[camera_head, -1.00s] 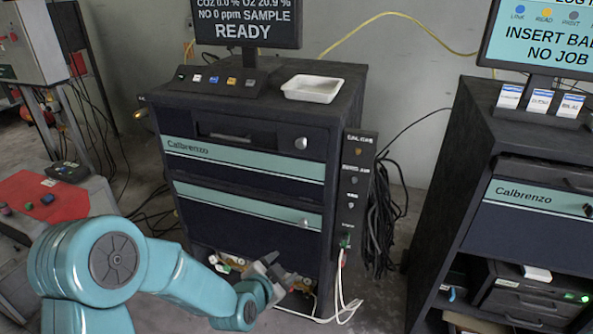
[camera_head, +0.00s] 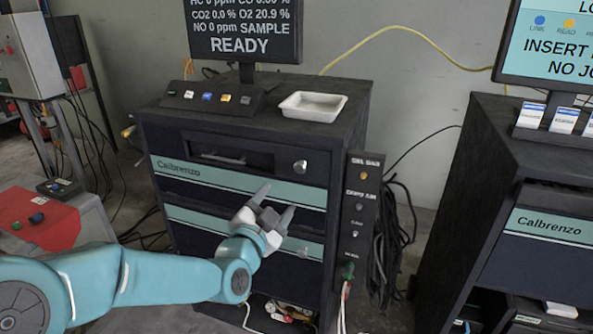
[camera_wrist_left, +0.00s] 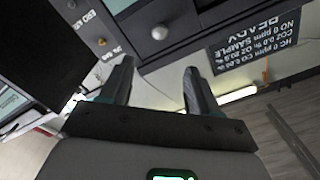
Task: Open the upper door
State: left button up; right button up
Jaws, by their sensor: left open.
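The cabinet with the "Calbrenzo" label stands in the middle of the head view. Its upper door (camera_head: 240,182), dark with a teal band, looks shut. A round silver knob (camera_head: 300,167) sits at the upper right of that front, and it also shows in the left wrist view (camera_wrist_left: 159,32). The lower door (camera_head: 190,217) has its own knob (camera_head: 303,252). My left gripper (camera_head: 273,203) is open and empty in front of the cabinet, below and left of the upper knob, its fingers pointing up. In the left wrist view its fingers (camera_wrist_left: 152,85) are apart with nothing between them. My right gripper is not in view.
A white tray (camera_head: 312,106) and a button panel (camera_head: 210,97) are on the cabinet top, under a monitor (camera_head: 243,30). A side panel with connectors (camera_head: 359,205) and hanging black cables (camera_head: 392,240) stand right of it. A second cabinet (camera_head: 480,180) is farther right.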

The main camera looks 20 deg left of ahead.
aim_at(299, 169)
pick_arm(q)
jog(key=w+p, duration=0.1)
jog(key=w, duration=0.5)
jog(key=w+p, duration=0.1)
jog(key=w, duration=0.6)
jog(key=shift+d+f+p, duration=0.1)
jog(key=shift+d+p, duration=0.1)
jog(key=shift+p, duration=0.2)
jog(key=shift+w, duration=0.35)
jog(key=shift+w, duration=0.15)
grip_shut()
